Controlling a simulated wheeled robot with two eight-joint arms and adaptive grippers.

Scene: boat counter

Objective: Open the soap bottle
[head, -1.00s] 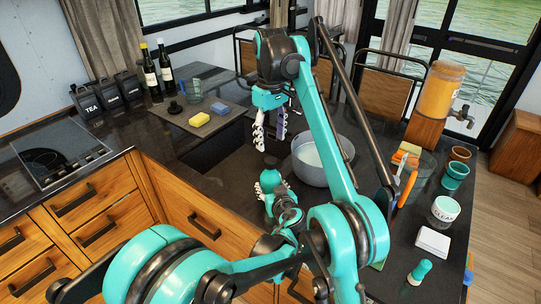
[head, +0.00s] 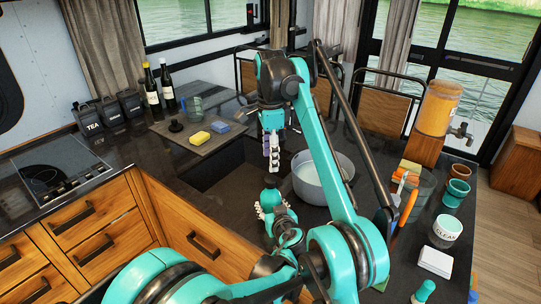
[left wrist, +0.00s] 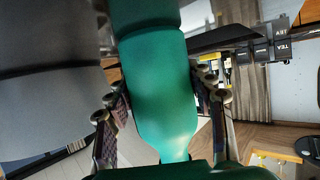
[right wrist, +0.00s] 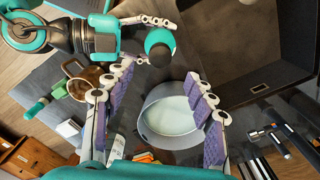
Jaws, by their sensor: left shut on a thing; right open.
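A grey bowl (head: 320,185) stands on the counter just right of the grippers. A yellow sponge (head: 200,138) and a blue sponge (head: 220,127) lie on a mat at the left.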

